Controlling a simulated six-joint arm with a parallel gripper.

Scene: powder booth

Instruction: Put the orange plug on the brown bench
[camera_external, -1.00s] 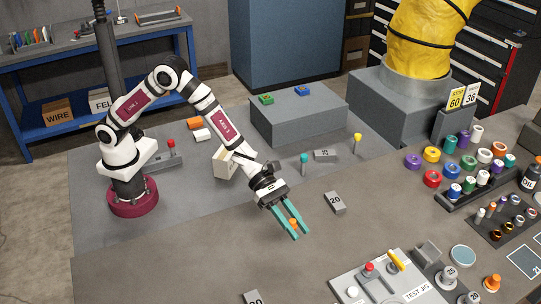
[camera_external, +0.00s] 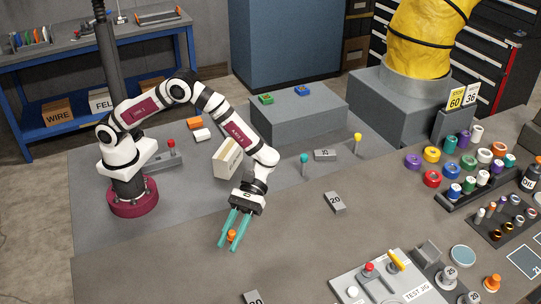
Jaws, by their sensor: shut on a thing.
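My gripper (camera_external: 234,244) points down and toward the camera over the left part of the brown bench (camera_external: 150,265). Its two teal fingers are closed on a small orange plug (camera_external: 232,236), which shows between them near the tips. The fingers hide part of the plug. I cannot tell whether the plug touches the bench top or hangs a little above it.
Grey blocks marked 20 (camera_external: 335,202) and 10 (camera_external: 325,155) lie to the right. A test jig (camera_external: 385,285) and another orange piece (camera_external: 492,283) are at the front right. The bench left of my gripper is clear.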

